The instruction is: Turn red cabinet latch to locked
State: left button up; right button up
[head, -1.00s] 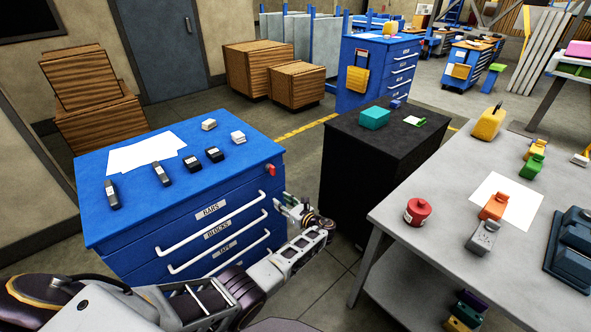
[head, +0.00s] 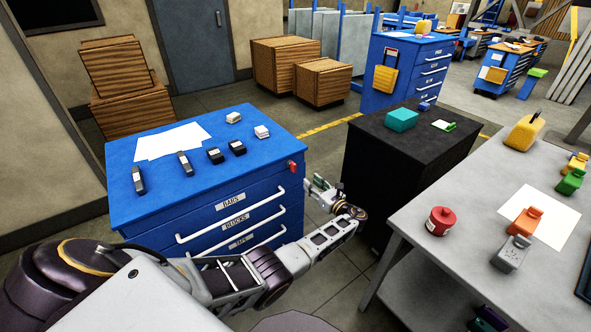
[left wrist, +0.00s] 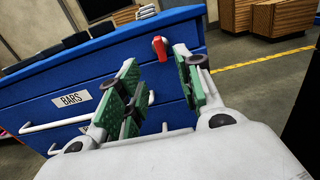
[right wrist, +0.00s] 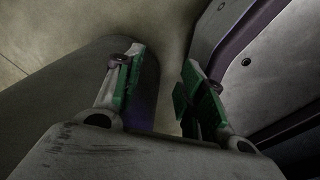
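The red latch (head: 292,166) is on the upper right corner of the blue cabinet's (head: 150,205) drawer front. In the left wrist view the latch (left wrist: 160,47) hangs slightly tilted, seen between and beyond the fingers. My left gripper (head: 317,190) is in front of the cabinet's right end, close to the latch but apart from it. In the left wrist view the left gripper (left wrist: 158,80) is open with nothing between its green pads. My right gripper (right wrist: 155,85) shows only in its own wrist view, open and empty.
White drawer handles (head: 232,215) stick out from the cabinet front. A black cabinet (head: 385,170) stands to the right. Open floor lies between the cabinets.

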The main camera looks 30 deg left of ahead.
pick_arm(q)
send_near(295, 168)
jog(key=x, duration=0.3)
jog(key=b+x, duration=0.1)
jog(key=x, duration=0.4)
jog(key=shift+w+a+f+b, duration=0.15)
jog(key=shift+w+b, duration=0.05)
jog(key=shift+b, duration=0.1)
jog(key=shift+w+a, duration=0.25)
jog(key=shift+a, duration=0.55)
pick_arm(e)
jog(key=w, duration=0.1)
jog(key=w+a, duration=0.1)
jog(key=w, duration=0.1)
jog(key=shift+a+f, duration=0.25)
jog(key=shift+f, duration=0.05)
jog(key=shift+w+d, duration=0.1)
jog(key=shift+d, duration=0.1)
pick_arm(q)
grip_shut()
pick_arm(e)
jog(key=shift+w+d, duration=0.15)
jog(key=shift+d, duration=0.15)
